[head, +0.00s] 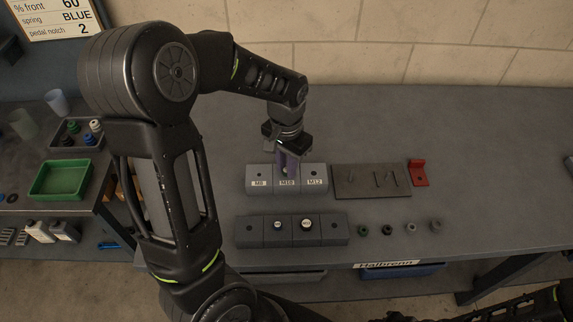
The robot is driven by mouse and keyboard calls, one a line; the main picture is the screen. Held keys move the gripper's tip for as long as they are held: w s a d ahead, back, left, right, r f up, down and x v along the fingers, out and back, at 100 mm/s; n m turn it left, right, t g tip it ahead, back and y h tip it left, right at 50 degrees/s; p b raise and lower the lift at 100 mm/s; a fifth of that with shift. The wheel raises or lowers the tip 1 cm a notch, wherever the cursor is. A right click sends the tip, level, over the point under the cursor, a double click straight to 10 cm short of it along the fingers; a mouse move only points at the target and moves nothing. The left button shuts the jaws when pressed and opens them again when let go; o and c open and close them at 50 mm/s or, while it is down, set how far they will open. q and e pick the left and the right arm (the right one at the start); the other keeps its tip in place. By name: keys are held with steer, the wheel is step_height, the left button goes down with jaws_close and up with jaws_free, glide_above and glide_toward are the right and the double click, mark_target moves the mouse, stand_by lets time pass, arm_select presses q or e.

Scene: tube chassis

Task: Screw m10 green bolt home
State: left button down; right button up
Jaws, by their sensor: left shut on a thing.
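A grey block labelled M8, M10 and M12 (314,172) stands on the bench in the middle of the head view. My left gripper (286,168) points down over the M10 section, with purple fingers close above its top. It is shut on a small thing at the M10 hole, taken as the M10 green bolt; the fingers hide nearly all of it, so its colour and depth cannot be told. My right gripper is not seen.
A dark plate (352,190) with thin parts and a red bracket (418,172) lie to the right. Several small rings sit at front right. A green tray (60,180) is on the left bench.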

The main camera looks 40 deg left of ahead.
arm_select(q)
steer(key=m, duration=0.4)
steer(key=shift+f, duration=0.1)
steer(key=shift+m, duration=0.5)
steer(key=m, duration=0.5)
steer(key=shift+b, duration=0.3)
steer(key=c, duration=1.5)
jaws_free()
steer(key=shift+r+p, duration=0.75)
steer(key=shift+r, duration=0.25)
